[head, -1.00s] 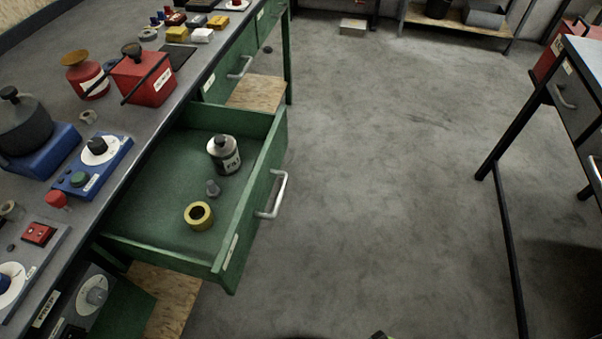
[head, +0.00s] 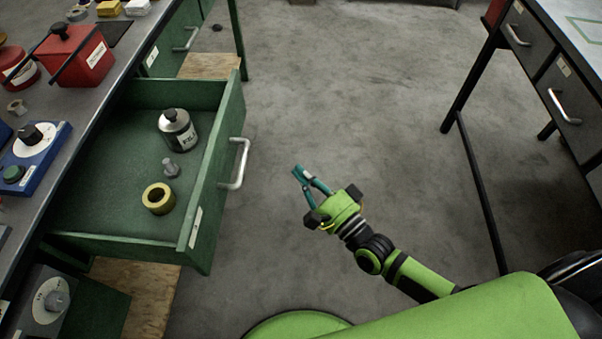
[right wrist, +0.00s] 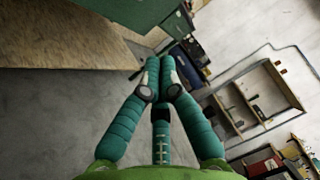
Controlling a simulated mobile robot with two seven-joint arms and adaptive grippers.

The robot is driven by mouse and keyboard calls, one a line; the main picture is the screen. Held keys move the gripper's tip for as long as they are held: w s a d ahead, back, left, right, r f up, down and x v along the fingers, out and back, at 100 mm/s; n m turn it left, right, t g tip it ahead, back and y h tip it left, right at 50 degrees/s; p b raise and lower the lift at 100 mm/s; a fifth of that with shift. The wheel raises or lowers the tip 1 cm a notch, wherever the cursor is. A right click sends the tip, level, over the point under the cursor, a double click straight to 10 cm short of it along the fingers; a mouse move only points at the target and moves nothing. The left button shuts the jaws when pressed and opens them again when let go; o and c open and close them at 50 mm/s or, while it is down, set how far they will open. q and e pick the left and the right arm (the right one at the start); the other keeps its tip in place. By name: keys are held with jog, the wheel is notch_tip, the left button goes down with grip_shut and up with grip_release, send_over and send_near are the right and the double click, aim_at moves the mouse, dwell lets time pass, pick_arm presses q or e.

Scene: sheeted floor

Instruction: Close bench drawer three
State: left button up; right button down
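A green bench drawer (head: 110,207) stands pulled far out from the bench on the left of the head view. Its front carries a silver bar handle (head: 238,165). A labelled grey bottle (head: 178,131), a small grey piece (head: 170,168) and a yellow ring (head: 158,198) are inside it. I cannot read the drawer's number. My right gripper (head: 300,174) is right of the handle, apart from it, over the floor. In the right wrist view its teal fingers (right wrist: 160,64) meet at the tips with nothing between them. My left gripper is out of view.
The bench top (head: 100,65) holds a red box (head: 82,55) and a blue control unit (head: 35,155). Another green drawer (head: 178,40) farther along looks shut. A table with grey drawers (head: 570,105) stands at right. The floor between is clear.

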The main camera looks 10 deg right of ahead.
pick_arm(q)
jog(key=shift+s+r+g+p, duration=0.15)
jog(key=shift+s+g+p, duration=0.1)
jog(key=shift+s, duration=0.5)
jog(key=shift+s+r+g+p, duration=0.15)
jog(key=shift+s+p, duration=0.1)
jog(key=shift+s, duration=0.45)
pick_arm(e)
jog(key=w+a+r, duration=0.1)
jog(key=w+a, duration=0.5)
jog(key=w, duration=0.1)
jog(key=shift+w+a+r, duration=0.2)
jog(key=shift+a+r, duration=0.1)
jog(key=shift+a, duration=0.1)
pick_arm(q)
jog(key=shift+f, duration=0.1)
